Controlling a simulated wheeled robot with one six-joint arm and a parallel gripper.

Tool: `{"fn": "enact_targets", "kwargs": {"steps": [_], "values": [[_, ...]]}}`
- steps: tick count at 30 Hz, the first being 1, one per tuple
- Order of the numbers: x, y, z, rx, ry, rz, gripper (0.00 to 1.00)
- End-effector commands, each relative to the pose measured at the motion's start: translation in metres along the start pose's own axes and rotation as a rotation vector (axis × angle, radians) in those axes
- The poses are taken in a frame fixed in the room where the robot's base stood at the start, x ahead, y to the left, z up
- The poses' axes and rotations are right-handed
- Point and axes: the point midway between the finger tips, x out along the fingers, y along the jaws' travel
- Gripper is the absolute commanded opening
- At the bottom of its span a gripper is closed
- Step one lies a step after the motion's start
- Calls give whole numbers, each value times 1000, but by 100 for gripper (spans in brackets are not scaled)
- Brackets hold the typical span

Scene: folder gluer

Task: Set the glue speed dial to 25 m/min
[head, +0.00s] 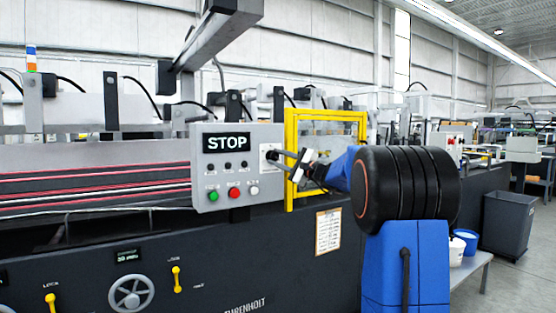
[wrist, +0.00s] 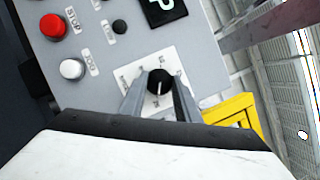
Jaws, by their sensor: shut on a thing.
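The glue speed dial (wrist: 160,80) is a black round knob with a white pointer line, on a white scale plate (wrist: 141,67) on the grey control panel. In the wrist view the pointer runs toward the bottom of the picture. The scale marks are too small to read. My gripper (wrist: 159,93) has its two grey fingers on either side of the knob, shut on it.
The grey control panel (head: 216,142) carries a STOP sign, small black buttons, and green, red (head: 234,193) and white buttons near the dial. A yellow guard frame (head: 290,115) stands close right of it. Below are a small display (head: 127,255), a handwheel (head: 131,293) and yellow levers.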

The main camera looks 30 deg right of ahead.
Motion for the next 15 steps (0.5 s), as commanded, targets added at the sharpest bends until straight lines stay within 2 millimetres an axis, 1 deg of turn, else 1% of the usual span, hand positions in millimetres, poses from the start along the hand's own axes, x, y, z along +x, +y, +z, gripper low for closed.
{"fn": "enact_targets", "kwargs": {"steps": [2,3,4,5,15], "values": [[0,1,-1,1,1,2,7],[0,1,-1,1,1,2,39],[0,1,-1,1,1,2,46],[0,1,-1,1,1,1,47],[-3,0,0,0,1,0,47]]}}
